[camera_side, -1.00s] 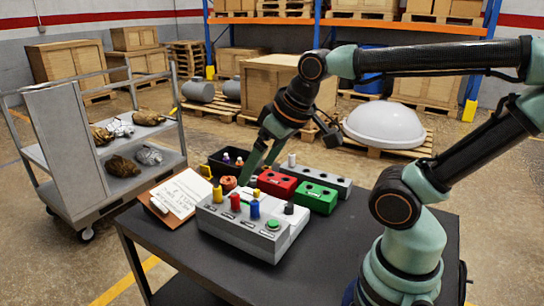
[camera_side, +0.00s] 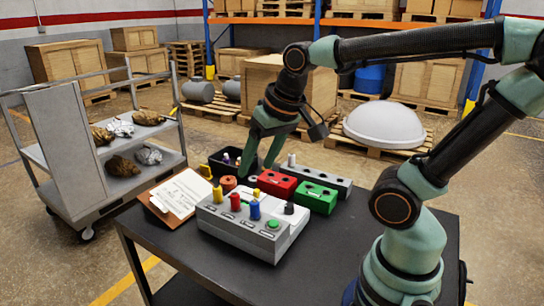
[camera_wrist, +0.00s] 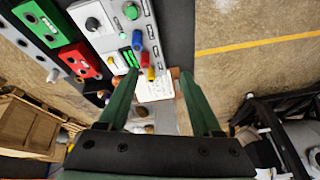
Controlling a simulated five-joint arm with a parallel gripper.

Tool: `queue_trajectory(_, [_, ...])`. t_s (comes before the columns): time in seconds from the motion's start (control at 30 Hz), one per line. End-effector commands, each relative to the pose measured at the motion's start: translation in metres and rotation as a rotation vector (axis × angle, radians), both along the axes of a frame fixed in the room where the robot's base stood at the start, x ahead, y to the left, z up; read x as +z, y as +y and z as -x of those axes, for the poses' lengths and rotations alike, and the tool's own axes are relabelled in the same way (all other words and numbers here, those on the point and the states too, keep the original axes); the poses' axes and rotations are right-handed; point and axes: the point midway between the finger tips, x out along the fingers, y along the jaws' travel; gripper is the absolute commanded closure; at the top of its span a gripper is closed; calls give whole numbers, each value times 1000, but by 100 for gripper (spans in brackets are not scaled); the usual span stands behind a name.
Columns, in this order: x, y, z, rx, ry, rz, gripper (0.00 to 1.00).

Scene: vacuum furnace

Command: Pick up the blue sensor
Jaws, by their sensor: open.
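The blue sensor (camera_side: 255,210) stands upright in the grey console (camera_side: 235,236), just right of a red sensor (camera_side: 235,203). In the wrist view the blue sensor (camera_wrist: 137,40) is near the top, beyond my fingertips, with a red and a yellow sensor close to it. My gripper (camera_side: 257,172) hangs behind and above the console, fingers pointing down. In the wrist view my gripper (camera_wrist: 158,76) has its two fingers apart, with nothing held between them. The blue sensor is not between the fingers.
A red block (camera_side: 275,184), a green block (camera_side: 316,198) and a long grey block (camera_side: 325,180) stand right of and behind the console. A black bin (camera_side: 219,166) and orange ring (camera_side: 228,184) sit behind it. A clipboard (camera_side: 182,195) lies left. The table front (camera_side: 200,268) is clear.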

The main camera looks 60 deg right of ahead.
Motion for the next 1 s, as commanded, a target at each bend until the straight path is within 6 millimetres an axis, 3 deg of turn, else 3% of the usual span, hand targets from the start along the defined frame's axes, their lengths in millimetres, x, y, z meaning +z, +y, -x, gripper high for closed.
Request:
queue_trajectory(0.3, [-14,-28,-31,-793,222,-221,34])
queue_trajectory(0.5, [-26,-43,-44,-1196,302,-275,34])
queue_trajectory(0.77, [-39,-49,-49,-1378,331,-288,34])
queue_trajectory(1.0, [-78,-49,-48,-1377,332,-287,34])
